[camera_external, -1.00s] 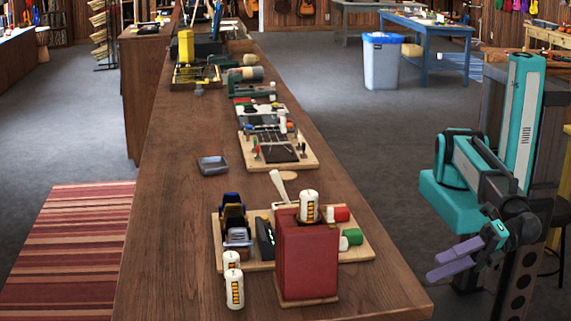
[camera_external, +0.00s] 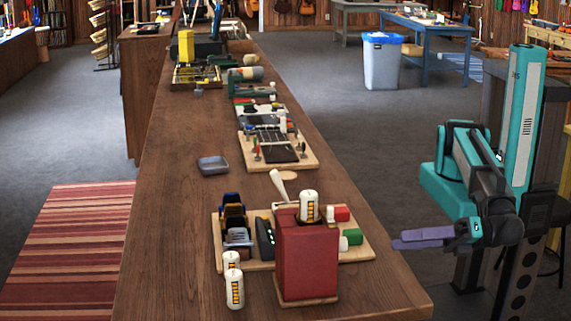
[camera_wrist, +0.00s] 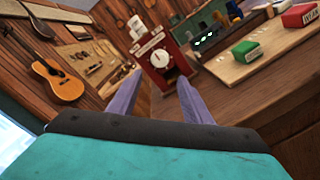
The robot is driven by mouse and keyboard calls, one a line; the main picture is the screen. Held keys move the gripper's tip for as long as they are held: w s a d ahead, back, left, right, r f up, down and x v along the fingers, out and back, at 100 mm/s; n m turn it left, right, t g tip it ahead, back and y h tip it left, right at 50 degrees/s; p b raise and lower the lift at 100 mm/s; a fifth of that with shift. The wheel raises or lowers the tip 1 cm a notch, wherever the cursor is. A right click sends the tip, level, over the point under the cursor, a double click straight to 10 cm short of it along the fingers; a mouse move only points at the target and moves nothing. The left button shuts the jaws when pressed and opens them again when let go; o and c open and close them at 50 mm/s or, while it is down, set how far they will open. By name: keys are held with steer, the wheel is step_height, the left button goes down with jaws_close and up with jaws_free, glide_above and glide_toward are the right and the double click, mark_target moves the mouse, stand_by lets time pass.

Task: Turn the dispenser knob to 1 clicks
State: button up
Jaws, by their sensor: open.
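The dispenser (camera_external: 307,258) is a red box near the front end of the long wooden counter, with a white labelled cylinder on top. The external view does not show the knob. My gripper (camera_external: 398,241) is at the right of the counter, apart from the dispenser, its purple fingers pointing left toward it. In the wrist view my gripper (camera_wrist: 155,97) has its two fingers spread, with nothing between them, and the dispenser beyond.
A wooden board (camera_external: 350,252) with green and red blocks lies behind the dispenser. Two white labelled cylinders (camera_external: 234,288) stand to its left. A small grey tray (camera_external: 213,165) sits farther back. The counter's left part is bare. A guitar (camera_wrist: 58,82) hangs on the wall.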

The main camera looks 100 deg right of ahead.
steer(key=w+p, duration=0.2)
steer(key=w, duration=1.1)
steer(key=shift+d+p, duration=0.35)
steer(key=shift+p, duration=0.05)
steer(key=shift+c, duration=0.3)
steer(key=c, duration=0.9)
